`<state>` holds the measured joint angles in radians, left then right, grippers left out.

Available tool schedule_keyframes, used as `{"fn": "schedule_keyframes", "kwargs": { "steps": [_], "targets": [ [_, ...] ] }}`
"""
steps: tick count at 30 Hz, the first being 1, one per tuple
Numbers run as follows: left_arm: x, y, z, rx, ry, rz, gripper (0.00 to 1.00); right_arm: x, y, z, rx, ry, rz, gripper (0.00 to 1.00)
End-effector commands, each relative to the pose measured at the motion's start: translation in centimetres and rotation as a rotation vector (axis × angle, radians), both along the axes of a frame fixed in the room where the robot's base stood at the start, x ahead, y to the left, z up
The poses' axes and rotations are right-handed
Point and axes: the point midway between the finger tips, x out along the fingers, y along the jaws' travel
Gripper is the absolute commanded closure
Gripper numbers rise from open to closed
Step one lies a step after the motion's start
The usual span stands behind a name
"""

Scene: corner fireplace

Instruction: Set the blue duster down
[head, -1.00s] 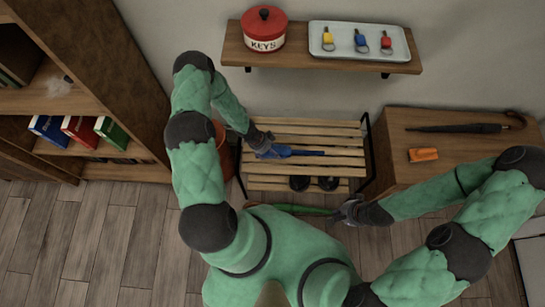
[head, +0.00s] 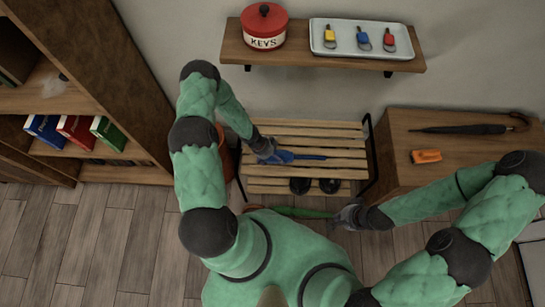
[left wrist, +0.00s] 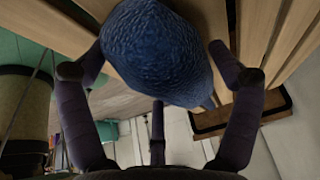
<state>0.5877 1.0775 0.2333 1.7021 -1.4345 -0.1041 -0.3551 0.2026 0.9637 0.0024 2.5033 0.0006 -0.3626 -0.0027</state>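The blue duster (head: 285,157) is at the slatted wooden bench (head: 310,141), its handle pointing right across the slats. My left gripper (head: 264,147) is at the duster's left end. In the left wrist view the blue textured head (left wrist: 160,50) fills the space between my fingers. The two side fingers bend in against its sides and the third finger comes up at its lower edge, so the gripper looks shut on it. Whether the duster's full weight rests on the slats cannot be told. My right gripper (head: 346,214) is low in front of the bench; its fingers are too small to read.
A long green object (head: 300,212) lies between my body and the bench, close to my right gripper. Dark shoes (head: 315,186) sit on the lower rack. A cabinet (head: 445,135) at right bears an umbrella (head: 465,129) and an orange object (head: 426,156). A shelf with a red tin (head: 264,28) hangs above.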

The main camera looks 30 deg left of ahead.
Motion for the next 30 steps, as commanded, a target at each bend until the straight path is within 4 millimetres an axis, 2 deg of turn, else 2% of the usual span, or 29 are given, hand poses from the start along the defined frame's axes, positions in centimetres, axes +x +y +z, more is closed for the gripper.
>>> {"fn": "schedule_keyframes", "kwargs": {
  "steps": [14,30],
  "targets": [
    [0.0,0.1,0.6,0.000,-0.001,0.000,0.00,0.0,0.0,0.5,0.000,0.000,0.000,1.00],
    [-1.6,3.1,9.1,0.000,0.000,0.001,0.00,0.0,0.0,6.0,0.000,0.000,0.000,1.00]
  ]
}}
